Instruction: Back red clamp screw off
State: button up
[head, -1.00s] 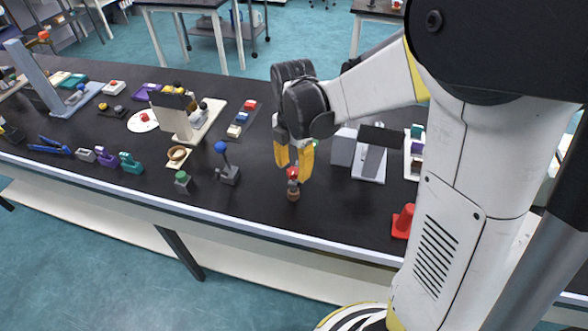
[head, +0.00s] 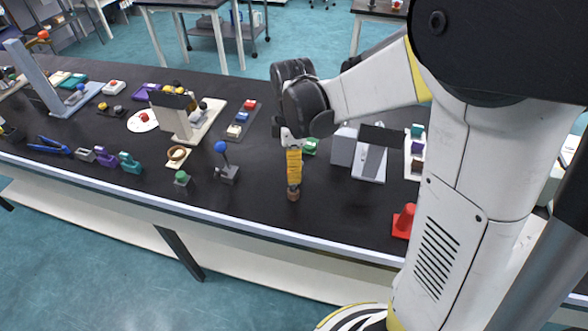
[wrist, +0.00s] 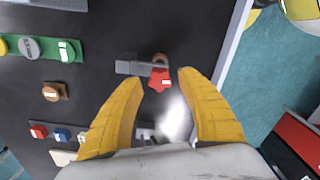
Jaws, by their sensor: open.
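The red clamp screw (wrist: 159,79) shows in the wrist view as a red star-shaped knob with a pale mark, beside a grey bar and a brown round part. It lies between the two yellow fingertips of my gripper (wrist: 160,82), which are apart, with dark table visible on either side of the knob. In the head view my gripper (head: 294,184) points down over the clamp. One finger lines up with the other there and hides the red knob. Only the small brown clamp base (head: 293,196) shows below the fingertips.
A grey device (head: 369,160) is behind right. Bare table surrounds the clamp.

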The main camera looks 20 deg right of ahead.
jog(key=m, duration=0.9)
jog(key=shift+m, duration=0.4)
grip_shut()
jog(key=n, duration=0.4)
jog(key=shift+n, duration=0.3)
